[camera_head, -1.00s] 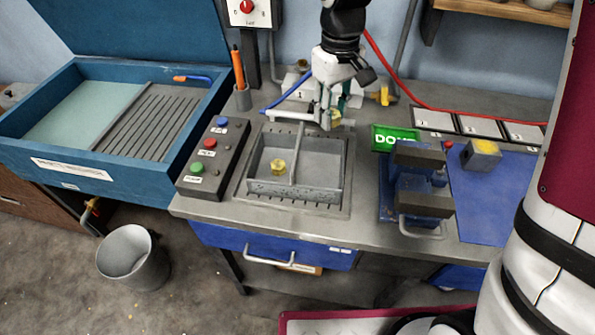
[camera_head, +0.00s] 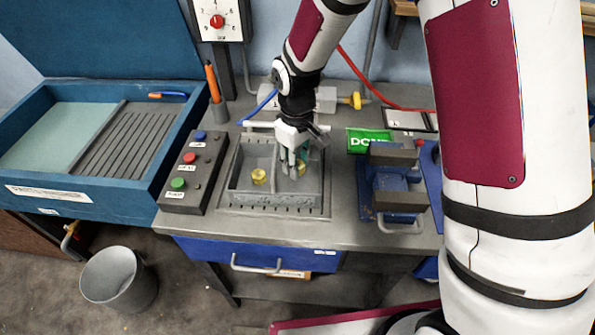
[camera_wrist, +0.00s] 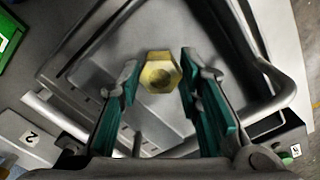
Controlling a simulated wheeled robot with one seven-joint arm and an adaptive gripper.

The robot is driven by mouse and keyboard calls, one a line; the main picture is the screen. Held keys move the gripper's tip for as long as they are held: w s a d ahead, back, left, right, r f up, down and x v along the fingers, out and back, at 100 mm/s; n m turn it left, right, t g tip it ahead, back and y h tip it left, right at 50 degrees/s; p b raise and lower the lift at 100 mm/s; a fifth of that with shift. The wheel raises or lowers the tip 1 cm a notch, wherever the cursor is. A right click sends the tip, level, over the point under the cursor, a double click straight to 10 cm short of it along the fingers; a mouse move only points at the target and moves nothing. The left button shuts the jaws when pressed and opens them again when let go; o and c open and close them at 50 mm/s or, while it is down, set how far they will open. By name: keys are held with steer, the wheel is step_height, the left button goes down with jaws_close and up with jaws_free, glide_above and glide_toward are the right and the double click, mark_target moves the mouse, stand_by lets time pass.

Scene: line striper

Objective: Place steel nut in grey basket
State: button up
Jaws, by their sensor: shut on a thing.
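The nut held by my gripper (camera_head: 296,168) is yellow, brass-like and hexagonal, not steel-coloured. This held nut (camera_wrist: 161,72) sits between the two fingertips in the wrist view, and its end also shows by the fingers in the head view (camera_head: 302,169). The grey basket (camera_head: 272,199) is a shallow two-compartment tray set in the bench top. My gripper points down over its right compartment; the exact height of the nut above the floor cannot be told. A second yellow nut (camera_head: 258,176) lies in the left compartment.
A button box (camera_head: 189,173) stands left of the basket, and a blue vise-like fixture (camera_head: 390,183) right of it. A green sign (camera_head: 369,140) lies behind the fixture. A blue parts-washer basin (camera_head: 95,185) is at far left. A grey bin (camera_head: 118,279) stands on the floor.

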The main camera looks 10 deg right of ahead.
steer(key=shift+f, duration=1.95)
steer(key=shift+f, duration=0.1)
steer(key=o, duration=0.9)
steer(key=shift+o, duration=0.2)
